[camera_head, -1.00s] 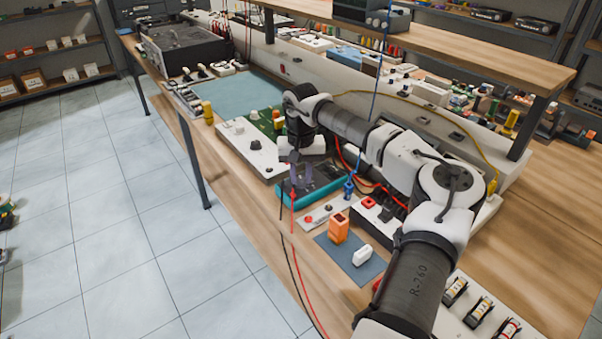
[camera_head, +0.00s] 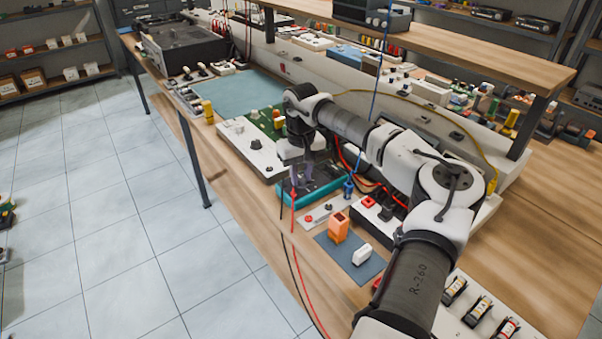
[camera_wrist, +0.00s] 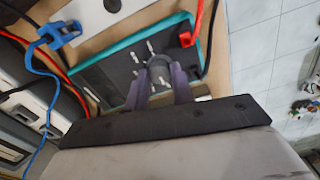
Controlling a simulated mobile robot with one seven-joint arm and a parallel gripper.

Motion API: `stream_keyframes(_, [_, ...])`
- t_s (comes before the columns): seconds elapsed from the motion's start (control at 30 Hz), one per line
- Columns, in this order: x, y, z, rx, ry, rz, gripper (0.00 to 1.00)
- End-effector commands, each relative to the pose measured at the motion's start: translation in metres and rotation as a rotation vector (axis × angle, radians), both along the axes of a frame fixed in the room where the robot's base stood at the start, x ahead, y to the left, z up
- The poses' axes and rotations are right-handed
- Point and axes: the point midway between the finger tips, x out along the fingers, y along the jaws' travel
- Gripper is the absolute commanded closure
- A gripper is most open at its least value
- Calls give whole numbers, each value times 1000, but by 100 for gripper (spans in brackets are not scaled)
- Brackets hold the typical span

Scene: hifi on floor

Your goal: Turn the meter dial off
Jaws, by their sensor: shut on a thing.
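The meter is a dark panel in a teal case; in the head view its teal edge (camera_head: 322,193) shows under my arm. In the wrist view the meter (camera_wrist: 103,72) lies flat with a round dark dial (camera_wrist: 158,65) and white marks around it. My gripper (camera_wrist: 160,77) points down at the meter, its two purple-grey fingers on either side of the dial and shut on it. In the head view my gripper (camera_head: 302,179) is over the meter, and the dial is hidden. The dial's pointer is too small to read.
Red and black leads hang off the bench's front edge. A blue plug (camera_head: 348,187) and a red plug (camera_wrist: 187,38) are close to the meter. An orange block (camera_head: 338,229) and a white block (camera_head: 362,254) sit on a blue mat nearby.

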Motion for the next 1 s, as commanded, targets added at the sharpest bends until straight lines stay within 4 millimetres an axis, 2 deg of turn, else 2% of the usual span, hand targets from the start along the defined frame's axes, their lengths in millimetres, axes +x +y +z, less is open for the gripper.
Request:
stream_keyframes(0.17, [0, 0, 0, -1, 0, 0, 99])
stream_keyframes(0.2, [0, 0, 0, -1, 0, 0, 72])
stream_keyframes(0.33, [0, 0, 0, -1, 0, 0, 55])
stream_keyframes(0.6, [0, 0, 0, -1, 0, -1, 54])
stream_keyframes(0.73, [1, 0, 7, -1, -4, -1, 54])
stream_keyframes(0.87, [1, 0, 27, -1, -5, -1, 54])
stream_keyframes(1.0, [1, 0, 60, -2, -5, 0, 54])
